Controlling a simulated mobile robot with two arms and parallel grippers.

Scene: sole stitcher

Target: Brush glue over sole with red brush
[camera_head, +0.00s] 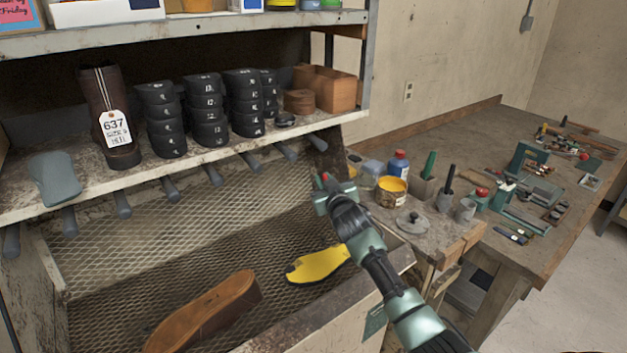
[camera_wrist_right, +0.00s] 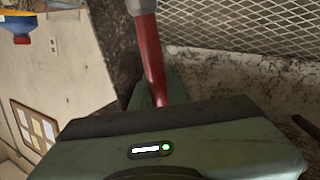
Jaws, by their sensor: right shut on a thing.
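My right gripper (camera_head: 328,192) is shut on the red brush (camera_wrist_right: 151,62), holding it in the air over the right end of the mesh-lined bin. In the wrist view the brush's red handle rises from the jaws to a grey part at the top edge; its bristles are out of view. A flat yellow, sole-like piece (camera_head: 318,265) lies on the mesh below my right arm; I cannot tell whether the yellow is glue. A brown sole-shaped block (camera_head: 205,314) lies to its left. An open pot of yellow glue (camera_head: 391,189) stands on the bench. My left gripper is out of view.
A grey sole-shaped piece (camera_head: 56,180), a tagged boot (camera_head: 110,125) and stacked black heels (camera_head: 205,110) stand on the shelf (camera_head: 225,148). Pegs stick out below its edge. Bottles, a round lid (camera_head: 412,222) and tools crowd the bench (camera_head: 470,135) at right.

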